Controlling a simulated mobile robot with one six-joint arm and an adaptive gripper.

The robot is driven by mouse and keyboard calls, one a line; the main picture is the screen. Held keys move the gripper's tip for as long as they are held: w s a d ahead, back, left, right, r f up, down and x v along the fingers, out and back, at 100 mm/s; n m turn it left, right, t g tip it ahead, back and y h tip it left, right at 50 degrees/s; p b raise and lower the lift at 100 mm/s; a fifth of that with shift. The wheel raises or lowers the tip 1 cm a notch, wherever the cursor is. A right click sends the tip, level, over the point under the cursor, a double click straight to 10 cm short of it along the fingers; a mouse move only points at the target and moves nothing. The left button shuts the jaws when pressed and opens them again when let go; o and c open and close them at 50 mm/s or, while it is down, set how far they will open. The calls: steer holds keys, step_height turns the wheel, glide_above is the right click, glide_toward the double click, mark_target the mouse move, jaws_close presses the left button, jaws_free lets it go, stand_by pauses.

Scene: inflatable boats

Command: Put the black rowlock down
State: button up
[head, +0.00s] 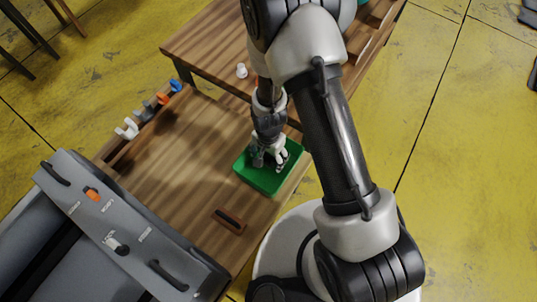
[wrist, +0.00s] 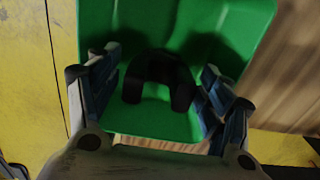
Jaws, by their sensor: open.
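The black rowlock (wrist: 160,76) is a dark U-shaped piece in the wrist view. It lies in the green tray (wrist: 110,25), between my gripper's two fingers. My gripper (wrist: 160,95) is open, with a finger on each side of the rowlock and green showing between. In the head view my gripper (head: 268,158) points down into the green tray (head: 262,184) near the table's right edge. The rowlock is hidden behind the gripper there.
A rack (head: 135,140) at the table's left holds white, grey, blue and orange pieces. A small white object (head: 241,70) stands farther back. A dark brown block (head: 229,220) lies in front of the tray. A grey boat (head: 110,225) with fittings fills the lower left. The middle tabletop is clear.

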steer(key=shift+r, duration=0.1)
step_height(320, 180, up, 13)
steer(key=p, duration=0.6)
step_height(320, 180, up, 9)
steer(key=n+t, duration=0.1)
glide_above(269, 160)
steer(key=w+d, duration=0.1)
steer(key=d, duration=0.1)
steer(key=s+d+r+n+t, duration=0.1)
steer(key=s+d+r+n, duration=0.15)
steer(key=r, duration=0.95)
steer(key=s+d+r+n+t, duration=0.2)
steer(key=s+d+r+n, duration=0.2)
steer(key=s+r, duration=0.7)
steer(key=shift+s+d+r+t, duration=0.35)
steer(key=shift+s+d, duration=0.25)
steer(key=shift+d, duration=0.5)
steer(key=shift+c, duration=0.5)
